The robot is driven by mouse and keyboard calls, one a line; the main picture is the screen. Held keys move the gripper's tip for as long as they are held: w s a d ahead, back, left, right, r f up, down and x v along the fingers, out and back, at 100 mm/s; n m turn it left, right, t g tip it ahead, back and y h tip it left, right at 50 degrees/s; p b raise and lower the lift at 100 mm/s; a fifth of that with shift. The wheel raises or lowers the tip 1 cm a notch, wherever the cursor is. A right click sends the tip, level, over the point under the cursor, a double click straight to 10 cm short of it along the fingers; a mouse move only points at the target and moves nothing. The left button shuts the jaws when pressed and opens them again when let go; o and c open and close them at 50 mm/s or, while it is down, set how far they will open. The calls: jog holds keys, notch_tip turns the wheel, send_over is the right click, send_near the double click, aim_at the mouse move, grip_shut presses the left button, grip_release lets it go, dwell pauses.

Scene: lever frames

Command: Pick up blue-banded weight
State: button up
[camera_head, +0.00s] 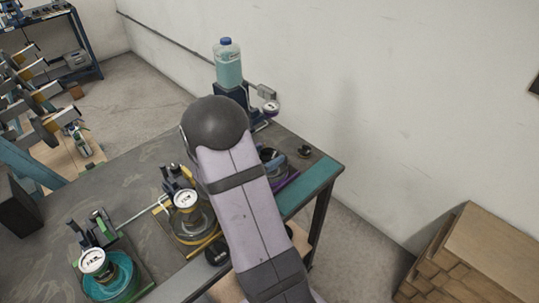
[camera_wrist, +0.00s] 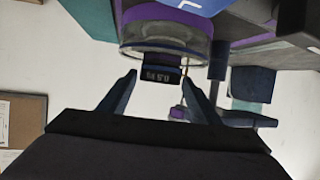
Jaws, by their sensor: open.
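My gripper (camera_wrist: 159,79) is open in the wrist view, its two dark fingers apart. Past the fingertips, a small dark block with pale markings (camera_wrist: 161,74) shows in the gap, below a clear round vessel with a purple band (camera_wrist: 165,28). I cannot tell whether the fingers touch the block. No blue band can be made out on any weight. In the head view, a small dark round piece (camera_head: 305,151) sits on the far right of the bench, and another (camera_head: 217,252) lies near the front edge. My arm hides my gripper there.
The bench (camera_head: 125,170) carries a yellow-trimmed station (camera_head: 187,199) and a green one with a teal coil (camera_head: 93,261). A blue-capped bottle (camera_head: 228,65) stands behind my arm. Wooden boxes (camera_head: 480,255) stand at the right.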

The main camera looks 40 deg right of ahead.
jog(key=shift+x, duration=0.8)
jog(key=c, duration=1.2)
jog(key=shift+r, duration=0.15)
jog(key=shift+c, duration=0.2)
notch_tip(320, 180, up, 18)
